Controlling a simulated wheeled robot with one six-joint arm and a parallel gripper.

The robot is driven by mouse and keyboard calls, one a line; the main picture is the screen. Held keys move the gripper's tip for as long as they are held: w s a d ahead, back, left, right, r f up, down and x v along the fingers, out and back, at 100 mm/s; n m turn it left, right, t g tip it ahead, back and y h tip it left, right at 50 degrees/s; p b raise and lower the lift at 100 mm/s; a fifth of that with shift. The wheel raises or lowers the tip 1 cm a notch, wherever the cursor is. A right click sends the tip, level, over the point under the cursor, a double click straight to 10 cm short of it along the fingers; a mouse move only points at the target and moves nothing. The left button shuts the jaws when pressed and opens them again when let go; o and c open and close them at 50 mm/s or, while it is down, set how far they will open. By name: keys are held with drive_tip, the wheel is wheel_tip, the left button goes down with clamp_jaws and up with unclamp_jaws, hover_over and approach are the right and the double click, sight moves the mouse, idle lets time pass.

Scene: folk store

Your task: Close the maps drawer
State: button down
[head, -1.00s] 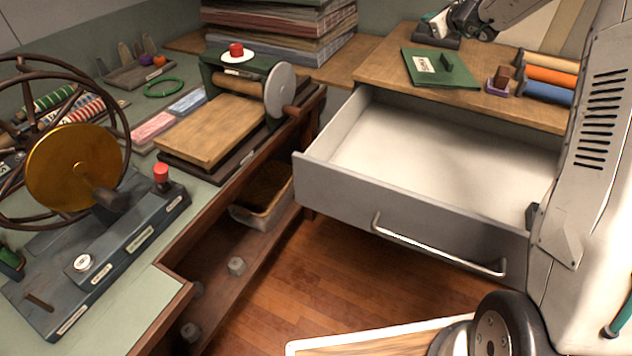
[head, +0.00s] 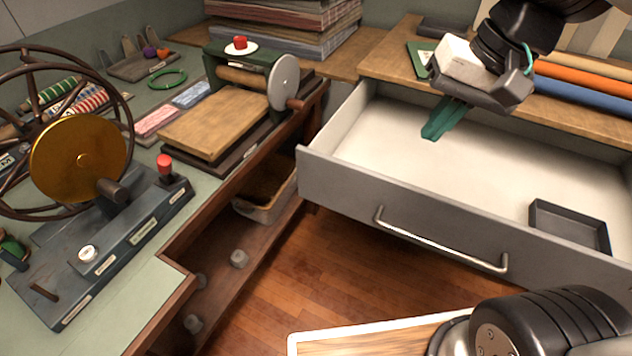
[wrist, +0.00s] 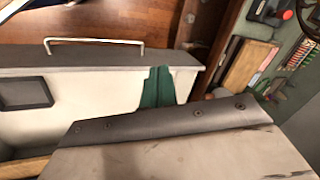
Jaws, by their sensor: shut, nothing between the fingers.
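The grey drawer (head: 345,190) stands pulled out from the wooden counter at the right, with its pale inside showing. Its bar handle (head: 440,240) runs along the front face. The drawer front and handle (wrist: 95,42) also show in the wrist view. A small dark tray (head: 570,228) lies inside at the front right. My gripper (head: 432,134) has green fingers, shut and empty, above the back left part of the open drawer. In the wrist view its fingers (wrist: 157,88) overlap the drawer's edge, and I see no contact with the handle.
The left bench holds a press with a wooden board (head: 213,125) and a brass-wheeled machine (head: 80,165). Stacked books (head: 290,25) stand at the back. Rolls (head: 590,85) lie on the counter. Wooden floor (head: 340,265) is open before the drawer.

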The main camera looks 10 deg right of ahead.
drive_tip(key=s+d+f+n+g+h, duration=0.2)
drive_tip(key=s+f+n+h, duration=0.2)
drive_tip(key=s+f, duration=0.1)
drive_tip(key=n+t+h, duration=0.6)
drive_tip(key=n+t, duration=0.4)
drive_tip(key=n, duration=1.7)
approach(322, 183)
drive_tip(key=x, duration=0.3)
drive_tip(key=f+x, duration=0.1)
drive_tip(key=x, duration=0.1)
drive_tip(key=shift+s, duration=0.2)
drive_tip(key=shift+w+d, duration=0.15)
drive_tip(key=shift+w, duration=0.2)
drive_tip(key=shift+w+d, duration=0.2)
drive_tip(key=shift+w, duration=0.1)
